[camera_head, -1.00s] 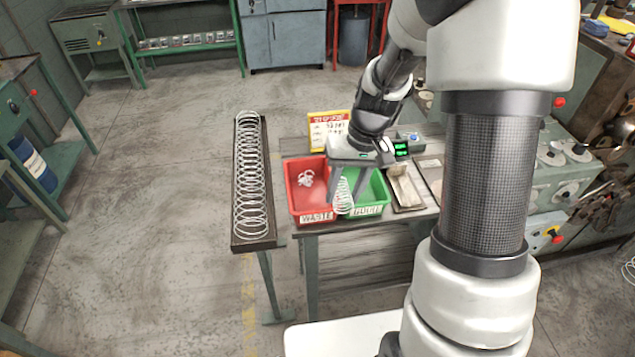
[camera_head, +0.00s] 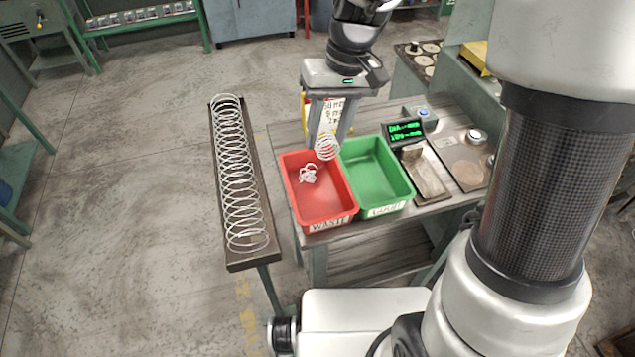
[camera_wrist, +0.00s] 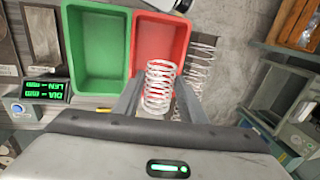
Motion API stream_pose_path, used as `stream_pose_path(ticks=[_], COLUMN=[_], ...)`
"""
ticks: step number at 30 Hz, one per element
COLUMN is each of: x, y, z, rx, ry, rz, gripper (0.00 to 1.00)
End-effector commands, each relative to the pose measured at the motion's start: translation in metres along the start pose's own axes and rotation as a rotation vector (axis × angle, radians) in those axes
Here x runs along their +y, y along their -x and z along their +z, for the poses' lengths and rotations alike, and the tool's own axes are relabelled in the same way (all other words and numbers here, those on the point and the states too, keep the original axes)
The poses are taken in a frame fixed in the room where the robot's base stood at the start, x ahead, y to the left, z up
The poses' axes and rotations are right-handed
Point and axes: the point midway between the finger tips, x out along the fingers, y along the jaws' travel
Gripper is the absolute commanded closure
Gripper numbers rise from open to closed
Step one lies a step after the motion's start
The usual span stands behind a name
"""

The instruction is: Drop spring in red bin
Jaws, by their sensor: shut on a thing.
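My gripper (camera_head: 327,138) is shut on a white coil spring (camera_head: 328,146) above the back part of the red bin. In the wrist view the spring (camera_wrist: 159,86) hangs between the two fingers, over the near end of the red bin (camera_wrist: 159,41). The red bin (camera_head: 322,207) has a WASTE label on its front and holds a small tangle of white wire (camera_head: 309,174). A green bin (camera_head: 377,172) with a label stands directly right of it in the head view and is empty.
A long spring (camera_head: 238,170) lies on a dark narrow rack (camera_head: 262,252) left of the table. A green-lit display (camera_head: 405,131) and a metal tray (camera_head: 426,172) stand right of the green bin. A sign behind the bins is partly hidden by my gripper.

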Motion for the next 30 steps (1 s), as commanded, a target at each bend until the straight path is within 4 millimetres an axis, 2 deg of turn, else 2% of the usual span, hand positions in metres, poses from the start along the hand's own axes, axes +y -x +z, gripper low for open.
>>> stream_pose_path(ticks=[15,26,27,30], x=[0.010,0.011,0.011,0.011], y=[-0.053,-0.058,-0.058,-0.058], z=[0.001,0.000,0.000,0.000], rx=[-0.002,0.000,0.000,0.000], ry=[0.000,0.000,0.000,0.000], rz=[0.000,0.000,0.000,0.000], gripper=[0.88,0.88,0.61,0.44])
